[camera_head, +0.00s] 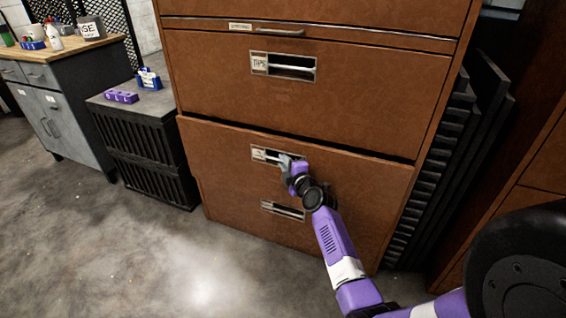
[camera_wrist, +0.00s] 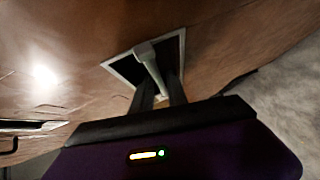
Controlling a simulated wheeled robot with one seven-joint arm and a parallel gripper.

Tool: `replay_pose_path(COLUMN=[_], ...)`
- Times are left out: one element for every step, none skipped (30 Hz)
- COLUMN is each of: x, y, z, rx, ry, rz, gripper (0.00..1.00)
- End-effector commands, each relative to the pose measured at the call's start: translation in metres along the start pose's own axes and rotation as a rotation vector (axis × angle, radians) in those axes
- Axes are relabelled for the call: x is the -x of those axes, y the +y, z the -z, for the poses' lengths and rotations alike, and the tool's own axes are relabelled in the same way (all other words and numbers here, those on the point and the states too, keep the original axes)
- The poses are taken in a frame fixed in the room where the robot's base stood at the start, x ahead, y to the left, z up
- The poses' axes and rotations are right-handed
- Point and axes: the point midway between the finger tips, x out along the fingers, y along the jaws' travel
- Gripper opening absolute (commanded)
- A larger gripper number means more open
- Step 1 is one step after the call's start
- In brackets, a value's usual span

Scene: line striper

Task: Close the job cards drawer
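The drawer (camera_head: 350,185) in the brown cabinet stands slightly out from the cabinet, with a dark gap along its top edge. Its label is too small to read, so I cannot confirm it is the job cards drawer. Its pale handle (camera_head: 265,155) sits in a framed recess; the handle (camera_wrist: 147,57) also shows in the wrist view. My gripper (camera_head: 287,161) is at the right part of this handle. In the wrist view, my gripper's two dark fingers (camera_wrist: 161,92) lie on either side of the handle bar and appear shut on it.
Another drawer (camera_head: 210,70) above looks closed, and a further handle (camera_head: 282,210) sits below. A dark crate-like stand (camera_head: 150,150) is close on the left, with a workbench (camera_head: 50,110) beyond. Black panels (camera_head: 440,170) lean at the right. Floor at front left is clear.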

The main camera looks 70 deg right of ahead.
Motion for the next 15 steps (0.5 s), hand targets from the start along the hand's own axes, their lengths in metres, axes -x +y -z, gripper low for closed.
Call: replay_pose_path(x=[-0.0041, -0.0058, -0.0075, -0.0084, -0.0091, -0.0095, -0.0096, -0.0096, -0.0095, -0.0094, -0.0094, -0.0093, -0.0093, -0.0093, -0.0092], y=[-0.0006, -0.0004, -0.0002, -0.0002, -0.0003, -0.0004, -0.0004, -0.0004, -0.0004, -0.0004, -0.0004, -0.0004, -0.0004, -0.0004, -0.0004], z=[0.0003, 0.0004, 0.0005, 0.0005, 0.0005, 0.0004, 0.0005, 0.0005, 0.0005, 0.0005, 0.0005, 0.0005, 0.0004, 0.0005, 0.0004], rx=[0.000, 0.000, 0.001, 0.001, 0.001, 0.001, 0.001, 0.001, 0.001, 0.001, 0.001, 0.001, 0.001, 0.001, 0.001], ry=[0.001, 0.001, 0.001, 0.001, 0.001, 0.001, 0.001, 0.001, 0.001, 0.001, 0.001, 0.001, 0.001, 0.001, 0.001], rz=[0.001, 0.001, 0.001, 0.001, 0.001, 0.001, 0.001, 0.001, 0.001, 0.001, 0.001, 0.001, 0.001, 0.001, 0.001], gripper=[0.19, 0.19, 0.19, 0.19, 0.19, 0.19, 0.19, 0.19, 0.19, 0.19, 0.19, 0.19, 0.13, 0.07, 0.00])
